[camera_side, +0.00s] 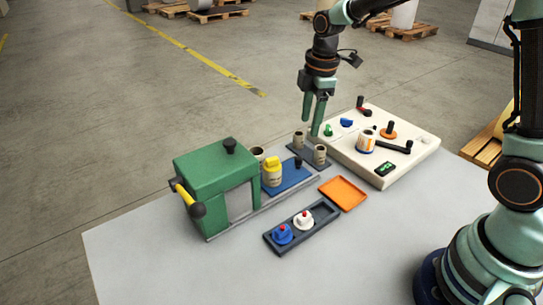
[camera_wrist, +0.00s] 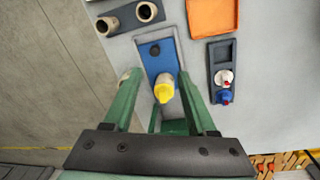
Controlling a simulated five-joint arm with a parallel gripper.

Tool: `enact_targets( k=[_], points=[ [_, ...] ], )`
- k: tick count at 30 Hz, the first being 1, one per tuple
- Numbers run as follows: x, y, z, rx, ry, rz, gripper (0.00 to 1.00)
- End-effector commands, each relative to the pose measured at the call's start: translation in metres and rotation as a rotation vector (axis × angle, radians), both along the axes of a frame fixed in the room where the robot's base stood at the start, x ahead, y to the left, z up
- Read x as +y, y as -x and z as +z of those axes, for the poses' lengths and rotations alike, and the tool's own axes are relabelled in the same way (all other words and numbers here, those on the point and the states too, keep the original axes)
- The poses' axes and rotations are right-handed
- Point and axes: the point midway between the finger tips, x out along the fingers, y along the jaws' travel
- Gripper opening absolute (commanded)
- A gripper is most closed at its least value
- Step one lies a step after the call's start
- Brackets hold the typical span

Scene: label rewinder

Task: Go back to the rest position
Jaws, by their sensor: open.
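My gripper (camera_side: 310,126) hangs pointing down in the side view, with two green fingers. It is above the back of the grey table (camera_side: 366,228), near the dark holder with beige cups (camera_side: 319,154). The fingers look apart and empty. In the wrist view my gripper (camera_wrist: 158,75) has its fingers spread wide. A yellow-capped bottle (camera_wrist: 163,90) shows between them, standing on a blue plate (camera_wrist: 160,62). The bottle also shows in the side view (camera_side: 271,175), well left of and below the fingers, apart from them.
A green machine (camera_side: 210,180) with a yellow handle stands at left. A cream panel (camera_side: 405,165) with knobs and a crank is at right. An orange tray (camera_side: 343,193) and a dark tray (camera_side: 322,222) with blue and white pieces lie in front. Front table is clear.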

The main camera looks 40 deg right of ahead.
Motion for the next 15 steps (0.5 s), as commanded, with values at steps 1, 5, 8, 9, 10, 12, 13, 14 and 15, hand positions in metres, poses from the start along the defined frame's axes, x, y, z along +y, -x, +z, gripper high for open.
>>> enact_targets(
  k=[1,5,8,9,10,12,13,14,15],
  points=[
    [-0.001,0.009,0.016,-0.032,-0.011,-0.075,0.57],
    [-0.003,0.033,0.044,-0.094,-0.046,-0.279,0.57],
    [-0.004,0.053,0.062,-0.142,-0.083,-0.434,0.57],
    [-0.005,0.061,0.067,-0.16,-0.099,-0.495,0.57],
    [-0.005,0.067,0.071,-0.174,-0.113,-0.541,0.57],
    [-0.006,0.082,0.079,-0.206,-0.146,-0.648,0.57],
    [-0.006,0.088,0.082,-0.219,-0.161,-0.694,0.57],
    [-0.007,0.094,0.084,-0.231,-0.178,-0.738,0.57],
    [-0.007,0.102,0.087,-0.248,-0.2,-0.798,0.57]
  ],
)
